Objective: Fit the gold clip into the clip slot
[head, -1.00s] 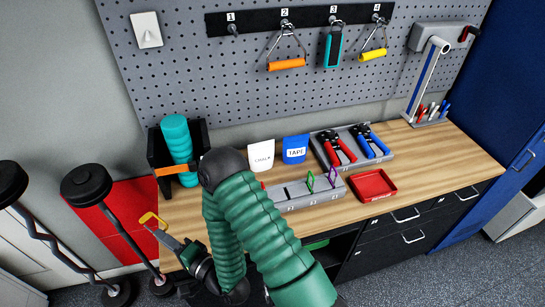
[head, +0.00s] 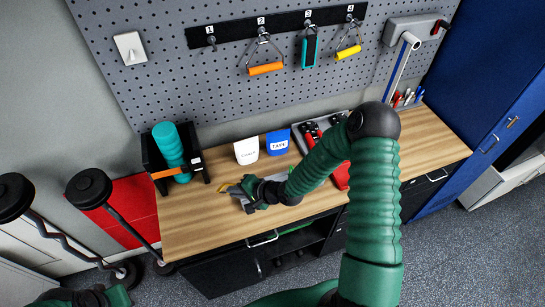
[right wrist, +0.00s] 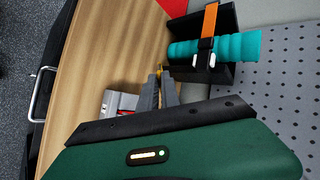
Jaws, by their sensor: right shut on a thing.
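The gold clip (head: 224,188) is at the tips of my right gripper (head: 234,191), which is shut on it above the left part of the workbench. In the right wrist view the clip (right wrist: 158,70) shows as a small gold piece between the fingertips (right wrist: 160,82). The grey clip holder (right wrist: 120,101) shows there beside the fingers, with a red part on it. In the head view my right forearm and gripper cover most of the holder. I cannot make out the clip slot. My left gripper (head: 68,298) shows only partly at the bottom left; its jaws are unclear.
A black rack with a teal roller (head: 168,146) stands left of the clip. A white chalk bag (head: 246,151) and a blue tape bag (head: 277,143) stand behind it. The wooden workbench (head: 195,232) is clear at front left. A pegboard (head: 180,85) rises behind.

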